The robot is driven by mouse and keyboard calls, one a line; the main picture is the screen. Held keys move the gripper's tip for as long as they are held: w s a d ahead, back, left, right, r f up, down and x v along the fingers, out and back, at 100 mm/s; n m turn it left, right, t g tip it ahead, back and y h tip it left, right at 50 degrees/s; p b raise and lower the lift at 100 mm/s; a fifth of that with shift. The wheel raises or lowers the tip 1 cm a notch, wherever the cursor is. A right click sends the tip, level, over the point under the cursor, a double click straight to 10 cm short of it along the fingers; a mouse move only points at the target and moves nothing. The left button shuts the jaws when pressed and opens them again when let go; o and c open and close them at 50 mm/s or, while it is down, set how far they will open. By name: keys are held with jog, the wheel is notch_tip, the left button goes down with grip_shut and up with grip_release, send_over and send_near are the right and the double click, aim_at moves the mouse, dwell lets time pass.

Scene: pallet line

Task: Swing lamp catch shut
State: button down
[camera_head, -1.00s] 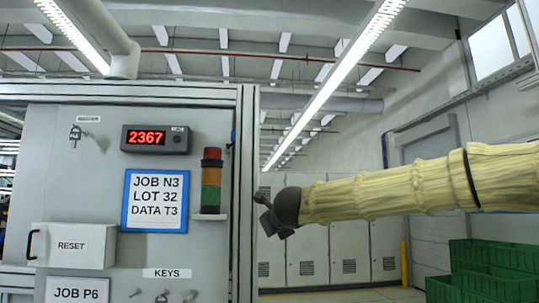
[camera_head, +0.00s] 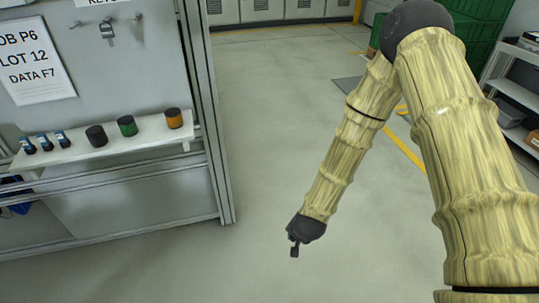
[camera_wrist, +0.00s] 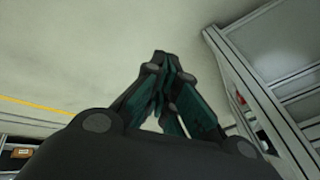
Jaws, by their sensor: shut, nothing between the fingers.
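The lamp tower and any catch on it are out of view in both current pictures. My gripper (camera_head: 294,249) hangs low over open floor, to the right of the panel stand, and points down in the head view. In the wrist view its dark green fingers (camera_wrist: 161,60) are closed together with nothing between them. Three short cylinders stand on the panel's shelf, well left of my gripper: a black one (camera_head: 96,136), a green-banded one (camera_head: 127,126) and an orange one (camera_head: 174,118).
The white shelf (camera_head: 70,154) also holds several small blue-and-black items. The stand's metal post (camera_head: 205,110) borders clear floor (camera_head: 262,110). Green crates (camera_head: 468,45) and a shelving rack (camera_head: 515,110) stand at the right. A job sheet (camera_head: 32,62) hangs at the left.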

jog(key=s+d+f+n+g, duration=0.1)
jog(key=s+d+f+n, duration=0.1)
jog(key=s, duration=0.8)
jog(key=s+d+f+n+g, duration=0.2)
jog(key=s+d, duration=0.3)
jog(key=s, duration=0.5)
jog(key=s+d+f+n+g, duration=0.2)
jog(key=s+d+f+n, duration=0.1)
jog(key=s, duration=0.7)
jog(key=shift+s+d+f+h, duration=0.15)
jog(key=shift+d+f+h, duration=0.15)
jog(key=shift+d, duration=0.2)
jog(key=shift+d, duration=0.1)
